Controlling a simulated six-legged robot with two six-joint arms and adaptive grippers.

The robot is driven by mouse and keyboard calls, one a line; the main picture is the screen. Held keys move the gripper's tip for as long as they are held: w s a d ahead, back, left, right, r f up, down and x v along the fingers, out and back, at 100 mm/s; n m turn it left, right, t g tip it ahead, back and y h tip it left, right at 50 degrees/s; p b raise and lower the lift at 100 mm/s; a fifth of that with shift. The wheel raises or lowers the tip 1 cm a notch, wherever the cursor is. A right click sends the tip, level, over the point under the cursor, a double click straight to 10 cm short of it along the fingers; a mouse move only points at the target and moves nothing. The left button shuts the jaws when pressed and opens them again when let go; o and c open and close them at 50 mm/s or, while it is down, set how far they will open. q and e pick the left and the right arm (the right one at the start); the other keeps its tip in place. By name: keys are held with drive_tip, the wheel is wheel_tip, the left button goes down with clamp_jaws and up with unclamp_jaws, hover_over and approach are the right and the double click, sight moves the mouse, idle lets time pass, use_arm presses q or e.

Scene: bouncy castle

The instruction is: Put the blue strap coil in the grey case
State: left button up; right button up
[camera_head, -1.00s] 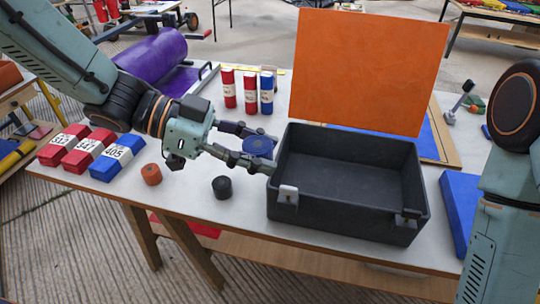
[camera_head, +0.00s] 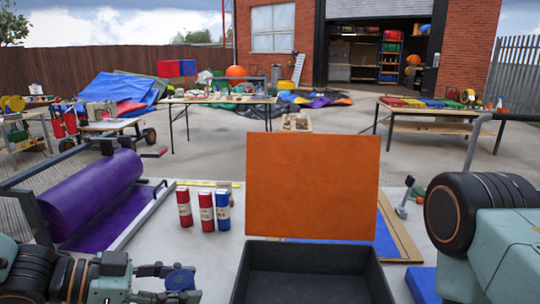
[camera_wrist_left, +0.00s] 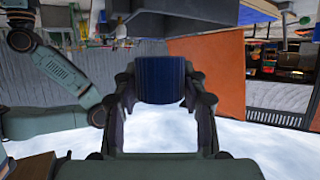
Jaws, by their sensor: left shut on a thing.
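The blue strap coil (camera_head: 180,279) is held between the fingers of my left gripper (camera_head: 178,284), at the lower left of the head view. In the left wrist view the coil (camera_wrist_left: 161,79) shows between the two fingertips, with a finger on each side. The grey case (camera_head: 309,272) stands to the right of the gripper, its orange-lined lid (camera_head: 312,186) upright at the back. The gripper and coil are left of the case, outside it. The lower part of the case is cut off by the picture's edge. My right gripper is out of view; only my right arm shows.
Red and blue cylinders (camera_head: 204,210) stand on the table behind the gripper. A purple roll (camera_head: 95,200) lies at the left. A blue flat block (camera_head: 424,284) is right of the case. Other tables and a brick building are farther back.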

use_arm(q)
drive_tip(key=s+a+f+n+t+y, duration=0.1)
drive_tip(key=s+a+f+n+t, duration=0.1)
drive_tip(key=f, duration=1)
drive_tip(key=shift+s+a, duration=0.55)
drive_tip(key=shift+s, duration=0.25)
